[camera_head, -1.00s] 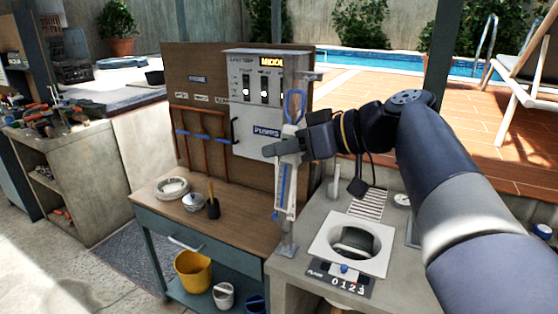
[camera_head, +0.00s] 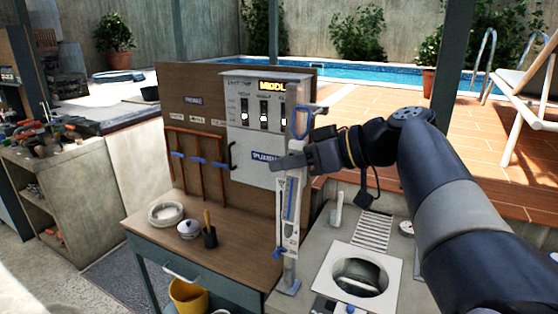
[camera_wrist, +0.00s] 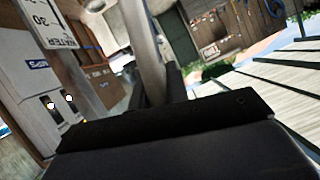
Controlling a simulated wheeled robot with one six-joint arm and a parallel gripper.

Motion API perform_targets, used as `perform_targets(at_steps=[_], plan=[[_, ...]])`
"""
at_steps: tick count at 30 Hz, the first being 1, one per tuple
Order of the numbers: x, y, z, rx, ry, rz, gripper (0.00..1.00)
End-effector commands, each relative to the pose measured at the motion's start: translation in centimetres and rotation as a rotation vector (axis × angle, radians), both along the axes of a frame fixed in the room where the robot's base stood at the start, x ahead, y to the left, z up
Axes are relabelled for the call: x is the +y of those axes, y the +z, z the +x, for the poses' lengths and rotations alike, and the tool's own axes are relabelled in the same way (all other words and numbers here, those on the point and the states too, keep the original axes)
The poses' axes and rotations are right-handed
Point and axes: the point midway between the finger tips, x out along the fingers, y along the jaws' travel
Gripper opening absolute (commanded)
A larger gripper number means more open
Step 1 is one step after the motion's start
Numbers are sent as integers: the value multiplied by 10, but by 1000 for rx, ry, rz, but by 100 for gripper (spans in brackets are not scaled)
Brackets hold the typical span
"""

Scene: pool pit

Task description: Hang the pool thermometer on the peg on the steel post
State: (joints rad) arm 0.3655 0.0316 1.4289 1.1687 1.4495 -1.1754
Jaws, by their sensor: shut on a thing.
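The pool thermometer (camera_head: 290,200) hangs upright in the head view, a pale body with a blue stripe, a blue loop on top and a blue lower end. My gripper (camera_head: 291,162) is shut on it below the loop. The thermometer is in front of the steel post (camera_head: 289,268), overlapping it. The peg (camera_head: 317,108) sticks out near the post's top, to the right. The loop's top is close to peg height; I cannot tell whether it is around the peg. In the wrist view, the thermometer's scale plate (camera_wrist: 45,25) shows at upper left.
A control box (camera_head: 250,120) on a wooden panel stands just behind the post. A bench (camera_head: 160,238) with a bowl, a lidded pot and a brush cup is at left. A skimmer opening (camera_head: 395,280) lies in the stone ledge at right.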

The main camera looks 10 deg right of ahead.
Motion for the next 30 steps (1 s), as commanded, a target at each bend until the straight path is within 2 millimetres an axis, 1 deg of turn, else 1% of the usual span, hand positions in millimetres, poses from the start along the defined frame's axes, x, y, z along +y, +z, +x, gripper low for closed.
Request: perform_targets(at_steps=[23, 25, 30], plan=[[-28, -3, 38, 1, -2, 1, 0], [-30, -9, 41, 0, -1, 1, 0], [-34, -14, 47, 1, -1, 0, 0]])
